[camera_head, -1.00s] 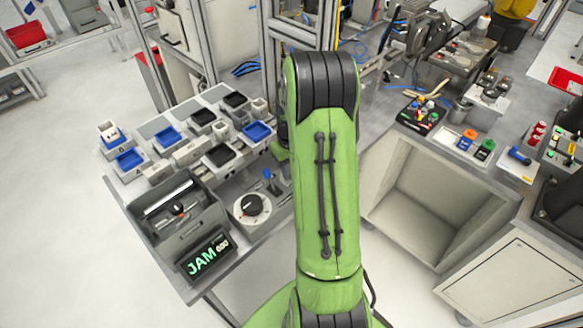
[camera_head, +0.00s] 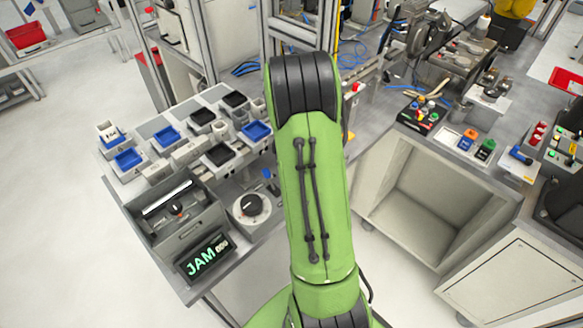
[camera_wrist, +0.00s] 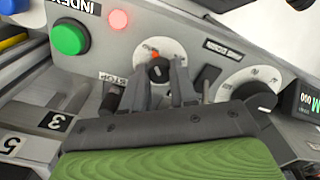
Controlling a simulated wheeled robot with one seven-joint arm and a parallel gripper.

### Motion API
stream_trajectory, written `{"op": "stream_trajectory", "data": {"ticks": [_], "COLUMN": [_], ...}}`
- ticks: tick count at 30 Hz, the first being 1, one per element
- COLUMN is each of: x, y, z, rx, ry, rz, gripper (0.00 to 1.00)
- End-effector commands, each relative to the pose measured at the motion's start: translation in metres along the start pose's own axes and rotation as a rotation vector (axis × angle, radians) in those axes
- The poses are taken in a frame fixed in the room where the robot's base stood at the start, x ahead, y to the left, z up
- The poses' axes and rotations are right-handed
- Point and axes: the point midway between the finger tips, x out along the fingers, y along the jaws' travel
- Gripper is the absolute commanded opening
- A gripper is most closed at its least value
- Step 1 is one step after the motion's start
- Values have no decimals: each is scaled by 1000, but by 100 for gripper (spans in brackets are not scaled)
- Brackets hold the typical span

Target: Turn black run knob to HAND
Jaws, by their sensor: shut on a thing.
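In the camera_wrist view, a small black knob (camera_wrist: 157,73) with an orange mark on top sits on a round pale dial plate on a grey panel. The fingers of my gripper (camera_wrist: 160,80) stand on either side of it, shut on the knob. The plate's printing is too small to read, so I cannot tell which position the knob points to. In the camera_head view my green arm covers this knob and my gripper.
A larger white dial with a black knob (camera_wrist: 258,96) is close to the right of my fingers, beside a JAM display (camera_head: 205,254). A green button (camera_wrist: 69,38) and a lit red lamp (camera_wrist: 118,19) are at upper left. Several small trays stand behind on the bench.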

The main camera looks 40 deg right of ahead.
Motion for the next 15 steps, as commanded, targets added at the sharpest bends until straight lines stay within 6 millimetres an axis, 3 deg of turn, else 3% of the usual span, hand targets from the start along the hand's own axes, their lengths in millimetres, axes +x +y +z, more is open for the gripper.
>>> {"op": "stream_trajectory", "data": {"ticks": [15], "x": [-1], "y": [1], "z": [0], "rx": [-70], "ry": [2], "rz": [3], "gripper": [0]}}
